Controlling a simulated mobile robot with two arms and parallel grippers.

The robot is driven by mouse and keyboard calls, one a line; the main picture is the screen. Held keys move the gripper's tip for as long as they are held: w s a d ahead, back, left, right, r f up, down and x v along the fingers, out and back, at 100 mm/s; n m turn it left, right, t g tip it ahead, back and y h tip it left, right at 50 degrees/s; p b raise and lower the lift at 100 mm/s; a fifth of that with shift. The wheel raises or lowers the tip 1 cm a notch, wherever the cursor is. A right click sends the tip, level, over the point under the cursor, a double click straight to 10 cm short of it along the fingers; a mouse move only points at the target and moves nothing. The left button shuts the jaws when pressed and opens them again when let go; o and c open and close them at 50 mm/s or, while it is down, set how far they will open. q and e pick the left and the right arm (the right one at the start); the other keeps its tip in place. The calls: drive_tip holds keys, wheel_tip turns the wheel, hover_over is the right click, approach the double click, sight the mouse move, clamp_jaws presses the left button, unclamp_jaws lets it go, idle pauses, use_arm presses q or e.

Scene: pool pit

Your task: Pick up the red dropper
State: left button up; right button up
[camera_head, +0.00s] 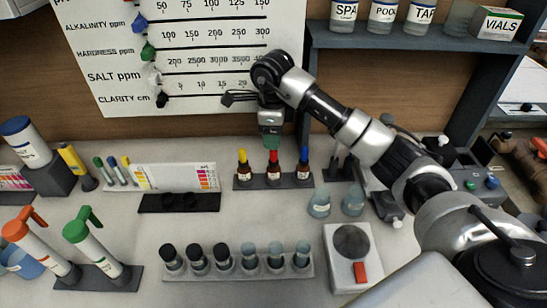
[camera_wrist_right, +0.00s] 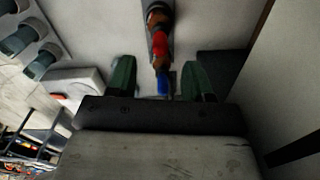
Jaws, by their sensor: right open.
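The red dropper (camera_head: 273,166) is a brown bottle with a red top, upright in the middle of a dark holder (camera_head: 259,184). A yellow-topped dropper (camera_head: 243,167) is to its left and a blue-topped dropper (camera_head: 303,165) to its right. My right gripper (camera_head: 271,140) points down just above the red dropper. In the right wrist view its green fingers are apart (camera_wrist_right: 160,75), with the red dropper (camera_wrist_right: 160,48) and the blue dropper (camera_wrist_right: 162,82) seen between and beyond them. I cannot tell how far the fingertips are from the red top. My left gripper is not in view.
Two glass jars (camera_head: 352,204) and a white device with a round dark top (camera_head: 351,242) are to the right. A shelf post (camera_head: 309,95) rises behind on the right. A chart board (camera_head: 180,50) stands behind.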

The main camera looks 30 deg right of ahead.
sight(273, 161)
drive_tip(key=shift+f+p, duration=0.65)
drive_tip(key=shift+f, duration=2.55)
drive_tip(key=shift+c, duration=0.3)
drive_tip(key=c, duration=0.6)
